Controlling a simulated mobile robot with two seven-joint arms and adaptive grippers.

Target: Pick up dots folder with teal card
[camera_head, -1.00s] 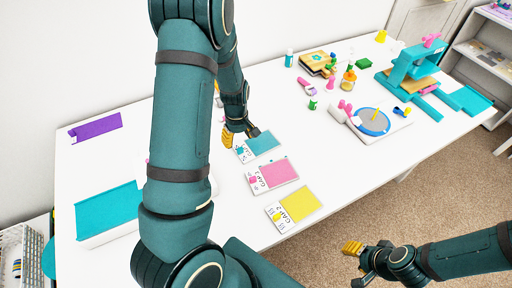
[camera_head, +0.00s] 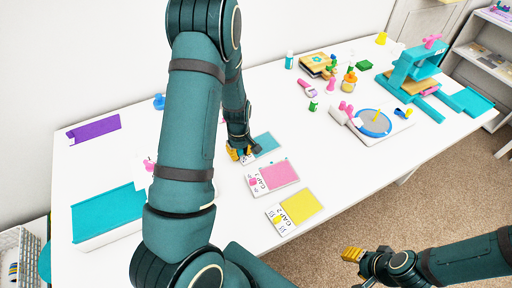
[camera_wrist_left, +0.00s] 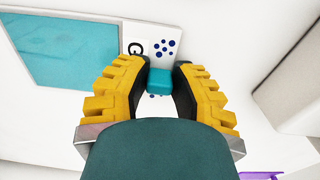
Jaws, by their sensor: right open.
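The dots folder with teal card lies on the white table. Its teal panel (camera_head: 266,143) shows in the head view, with its white label end partly hidden by my left gripper (camera_head: 240,153). In the left wrist view the teal card (camera_wrist_left: 68,48) is at upper left, beside a white label with dark dots (camera_wrist_left: 165,48). A small teal block (camera_wrist_left: 159,82) at the label sits between the fingertips of my left gripper (camera_wrist_left: 160,78), whose pads appear shut on it. My right gripper (camera_head: 358,262) is open and empty, off the table's front edge.
The pink folder (camera_head: 277,174) and the yellow folder (camera_head: 302,206) lie close in front. A teal tray (camera_head: 108,213) and purple strip (camera_head: 93,128) are at left. A round turntable (camera_head: 373,121) and teal press (camera_head: 412,65) stand at right.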

